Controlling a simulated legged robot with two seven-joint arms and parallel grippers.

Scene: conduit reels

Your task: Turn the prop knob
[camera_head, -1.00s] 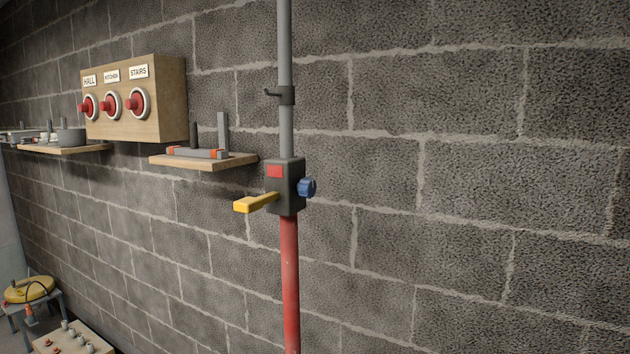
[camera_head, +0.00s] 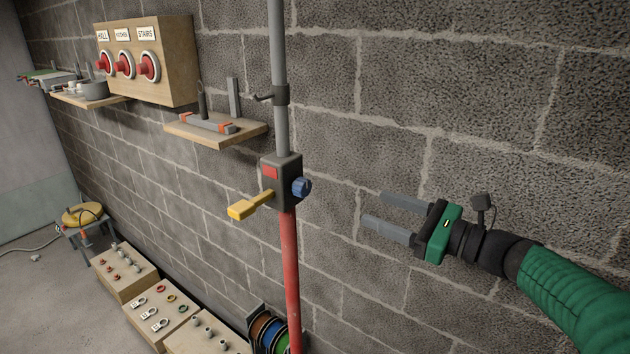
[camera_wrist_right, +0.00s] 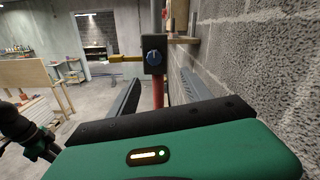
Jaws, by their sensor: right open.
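The blue prop knob (camera_head: 301,187) sits on the right side of a dark box (camera_head: 281,180) on an upright pole, grey above and red below. A yellow lever (camera_head: 250,205) sticks out of the box to the left. My right gripper (camera_head: 374,209) is open and empty, to the right of the knob and apart from it. In the right wrist view the knob (camera_wrist_right: 155,57) faces me, above and between the two spread fingers (camera_wrist_right: 157,86). A green and black part of my left arm, probably its gripper (camera_wrist_right: 40,142), shows at the left there; its jaws are unclear.
A block wall (camera_head: 480,110) runs behind the pole. A small shelf (camera_head: 215,132) with grey parts and a wooden panel with red buttons (camera_head: 160,80) are on the wall to the left. Boxes of small parts (camera_head: 160,310) and cable reels (camera_head: 268,332) stand below. The space between gripper and knob is clear.

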